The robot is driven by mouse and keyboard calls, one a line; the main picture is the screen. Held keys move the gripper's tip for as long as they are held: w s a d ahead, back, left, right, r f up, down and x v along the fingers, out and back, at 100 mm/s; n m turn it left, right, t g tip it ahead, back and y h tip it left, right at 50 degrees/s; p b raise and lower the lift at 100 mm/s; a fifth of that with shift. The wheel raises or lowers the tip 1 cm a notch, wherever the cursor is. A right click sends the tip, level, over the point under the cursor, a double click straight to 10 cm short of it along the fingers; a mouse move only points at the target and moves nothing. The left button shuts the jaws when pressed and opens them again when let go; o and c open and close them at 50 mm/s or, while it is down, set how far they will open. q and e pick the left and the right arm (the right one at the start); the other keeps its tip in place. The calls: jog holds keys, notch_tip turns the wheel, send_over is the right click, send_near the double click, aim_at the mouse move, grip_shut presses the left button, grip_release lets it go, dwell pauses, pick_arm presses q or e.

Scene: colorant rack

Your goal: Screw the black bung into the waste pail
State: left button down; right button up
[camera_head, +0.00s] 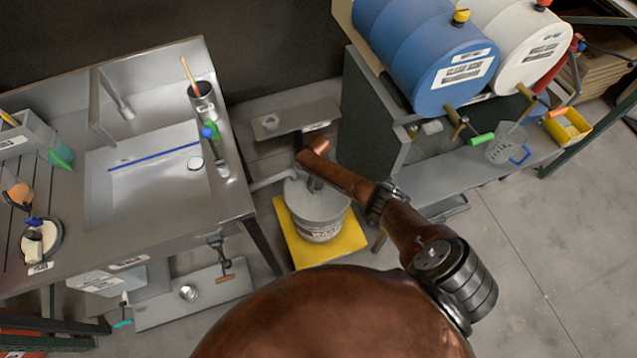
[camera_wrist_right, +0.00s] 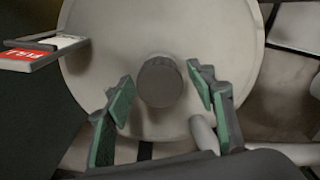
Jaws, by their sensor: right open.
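The waste pail (camera_head: 317,222) is a grey lidded pail on a yellow mat, in the middle of the head view. In the right wrist view its round pale lid (camera_wrist_right: 215,40) fills much of the picture. The black bung (camera_wrist_right: 160,82) is a dark round knob near the middle of that lid; whether it is seated or tilted I cannot tell. My right gripper (camera_wrist_right: 163,92) is open, with its green-padded fingers on either side of the bung and gaps between. My left gripper does not show.
A yellow mat (camera_head: 346,246) lies under the pail. A steel sink bench (camera_head: 236,200) stands left, with a pipe reaching toward the pail. A blue drum (camera_head: 410,45) and a white drum (camera_head: 515,35) lie on a rack at right. Open floor (camera_head: 560,250) is at lower right.

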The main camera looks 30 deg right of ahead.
jog(key=n, duration=0.4)
jog(key=shift+n, duration=0.3)
jog(key=c, duration=1.1)
jog(key=shift+o, duration=0.2)
jog(key=m, duration=0.1)
jog(key=m+p, duration=0.1)
jog(key=shift+a+r+m, duration=0.1)
jog(key=shift+r+m, duration=0.1)
jog(key=shift+m, duration=0.2)
jog(key=m+p, duration=0.1)
jog(key=m, duration=0.2)
jog(key=shift+f+m, duration=0.1)
jog(key=shift+m, duration=0.2)
jog(key=m+p, duration=0.1)
jog(key=m, duration=0.4)
jog(key=shift+f+m, duration=0.15)
jog(key=shift+m, duration=1.05)
